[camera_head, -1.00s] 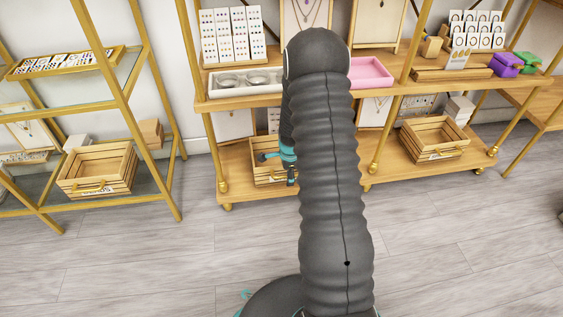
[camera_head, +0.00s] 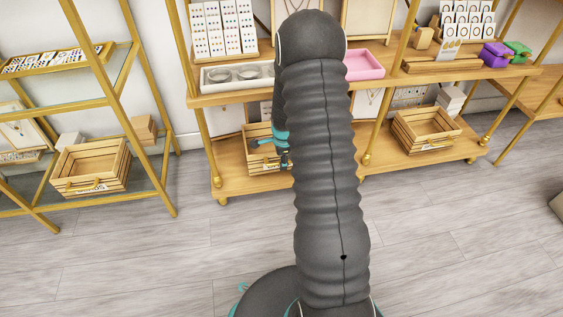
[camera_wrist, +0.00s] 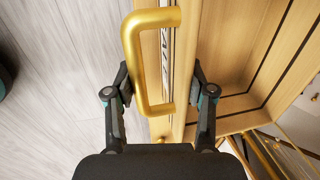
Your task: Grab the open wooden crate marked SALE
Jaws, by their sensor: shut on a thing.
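The open wooden crate (camera_head: 256,131) is on the lower level of the middle shelf unit in the head view, partly hidden behind my arm. In the wrist view its wooden front rim (camera_wrist: 190,25), brass handle (camera_wrist: 139,50) and part of a printed label show; the lettering is only partly readable. My gripper (camera_wrist: 160,98) has one finger on the handle side and one on the inner side of the front wall, shut on it. The crate looks empty where I see inside. I cannot tell whether its base clears the shelf.
Another open crate (camera_head: 426,128) stands right on the same lower shelf (camera_head: 345,180). A third crate (camera_head: 92,163) is on the left glass shelf. A pink tray (camera_head: 363,64) and white tray (camera_head: 238,75) sit on the level above. The floor in front (camera_head: 150,260) is clear.

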